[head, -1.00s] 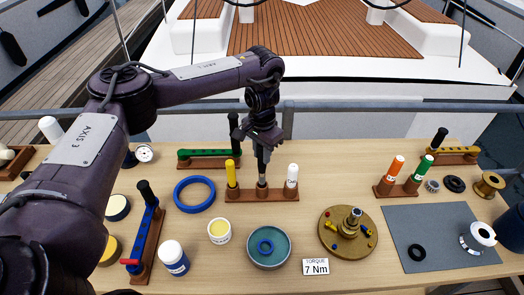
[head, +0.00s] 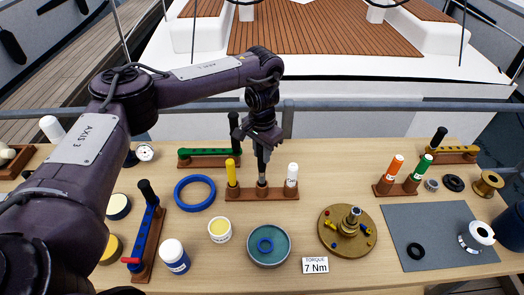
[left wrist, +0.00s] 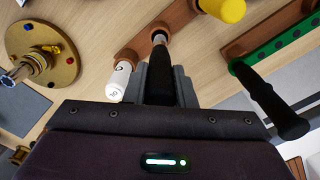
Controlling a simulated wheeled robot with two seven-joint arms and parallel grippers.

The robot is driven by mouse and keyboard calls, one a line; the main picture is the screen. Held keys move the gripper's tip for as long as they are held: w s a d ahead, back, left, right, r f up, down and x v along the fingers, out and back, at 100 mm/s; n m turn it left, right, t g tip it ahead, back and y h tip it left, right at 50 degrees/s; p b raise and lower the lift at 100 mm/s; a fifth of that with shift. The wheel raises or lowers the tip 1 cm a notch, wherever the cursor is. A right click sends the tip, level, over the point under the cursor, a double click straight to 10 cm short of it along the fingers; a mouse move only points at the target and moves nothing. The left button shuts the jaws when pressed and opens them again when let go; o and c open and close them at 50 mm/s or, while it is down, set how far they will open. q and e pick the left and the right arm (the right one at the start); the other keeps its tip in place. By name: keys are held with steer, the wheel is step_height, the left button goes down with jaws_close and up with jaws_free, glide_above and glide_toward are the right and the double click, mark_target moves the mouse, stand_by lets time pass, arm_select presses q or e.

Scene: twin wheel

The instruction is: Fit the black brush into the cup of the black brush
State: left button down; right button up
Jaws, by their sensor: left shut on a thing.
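My left gripper (head: 262,142) is shut on the black brush (head: 261,164) and holds it about upright over the middle of a wooden rack (head: 245,195). The brush's metal lower end meets the rack between a yellow-handled brush (head: 231,172) and a white-handled brush (head: 292,176). In the left wrist view the black brush (left wrist: 158,82) lies between the grey fingers, its metal end at the rack (left wrist: 182,22). My right gripper is out of view.
A green wrench (head: 208,152) on a stand is behind left, a blue ring (head: 195,193) left of the rack. A teal dish (head: 268,257), a brass flange (head: 335,243) and a torque card (head: 315,265) lie in front. The orange-handled brush (head: 394,170) stands right.

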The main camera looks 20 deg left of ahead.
mark_target(262, 164)
arm_select(q)
steer(key=shift+p, duration=0.35)
steer(key=shift+f+b, duration=1.35)
steer(key=shift+f, duration=1.85)
steer(key=c, duration=1.1)
jaws_free()
steer(key=shift+r, duration=0.5)
step_height(262, 164, up, 7)
steer(key=shift+f+p, duration=0.1)
steer(key=shift+p, duration=0.2)
